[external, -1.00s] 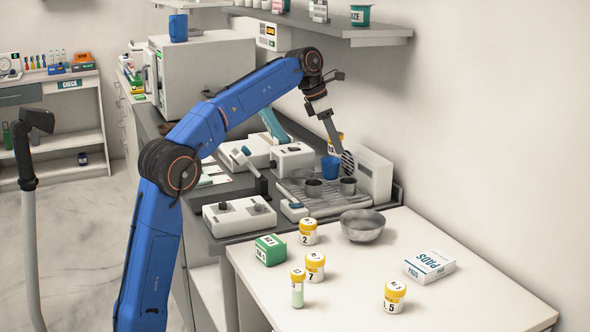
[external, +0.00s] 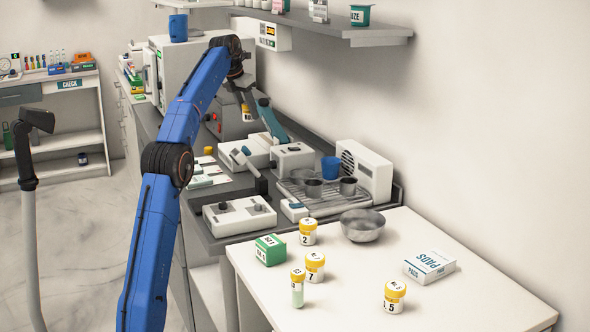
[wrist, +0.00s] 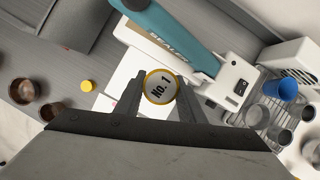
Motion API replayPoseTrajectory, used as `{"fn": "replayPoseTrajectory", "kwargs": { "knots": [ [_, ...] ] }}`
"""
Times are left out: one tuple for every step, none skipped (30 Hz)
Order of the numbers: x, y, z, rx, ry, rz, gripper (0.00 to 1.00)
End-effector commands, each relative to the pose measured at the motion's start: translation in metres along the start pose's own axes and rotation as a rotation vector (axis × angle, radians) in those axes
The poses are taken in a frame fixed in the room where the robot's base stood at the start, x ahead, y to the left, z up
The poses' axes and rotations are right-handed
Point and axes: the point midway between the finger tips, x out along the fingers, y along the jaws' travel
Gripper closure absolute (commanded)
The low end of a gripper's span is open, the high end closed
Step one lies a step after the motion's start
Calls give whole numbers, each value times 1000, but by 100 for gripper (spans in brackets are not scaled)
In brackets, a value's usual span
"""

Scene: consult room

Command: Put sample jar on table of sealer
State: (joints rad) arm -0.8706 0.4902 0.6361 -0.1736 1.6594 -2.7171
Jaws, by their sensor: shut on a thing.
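The sample jar (external: 247,113), with a yellow lid, is held up in the air in the external view. My gripper (wrist: 158,92) is shut on it, a finger on either side of its lid (wrist: 160,80), which reads "No. 1". The sealer (wrist: 170,35) has a teal arm with lettering and a white body; in the external view its teal arm (external: 272,122) slants down just right of the jar. A flat white surface (wrist: 122,78) shows beneath and left of the jar. The jar hides part of it, and I cannot tell whether they touch.
A drip tray (external: 322,197) with metal cups and a blue cup (external: 331,168) stands right of the sealer. A small yellow-topped item (wrist: 87,85) and brown bowls (wrist: 22,90) lie left. Yellow-lidded jars (external: 315,267) stand on the front table. A shelf (external: 330,28) overhangs the counter.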

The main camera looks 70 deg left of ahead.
Motion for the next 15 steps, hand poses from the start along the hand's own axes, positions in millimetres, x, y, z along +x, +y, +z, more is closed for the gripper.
{"fn": "replayPoseTrajectory", "kwargs": {
  "knots": [
    [2, 14, 0, -20, 0, 9, 87],
    [2, 21, -1, -30, 0, 13, 87],
    [2, 28, -2, -41, -1, 18, 87],
    [2, 32, -2, -48, 0, 20, 87],
    [2, 35, -2, -54, 0, 22, 87],
    [3, 39, -3, -60, 0, 25, 87],
    [3, 41, -3, -63, 0, 26, 87],
    [4, 42, -4, -66, 0, 27, 87],
    [6, 44, -5, -68, 0, 27, 87],
    [8, 44, -6, -69, 1, 28, 87],
    [10, 44, -7, -69, 0, 28, 87],
    [13, 44, -8, -69, 1, 27, 87],
    [16, 43, -10, -68, 0, 27, 87],
    [20, 43, -11, -68, 2, 27, 87],
    [24, 43, -14, -67, 1, 27, 87]
  ]
}}
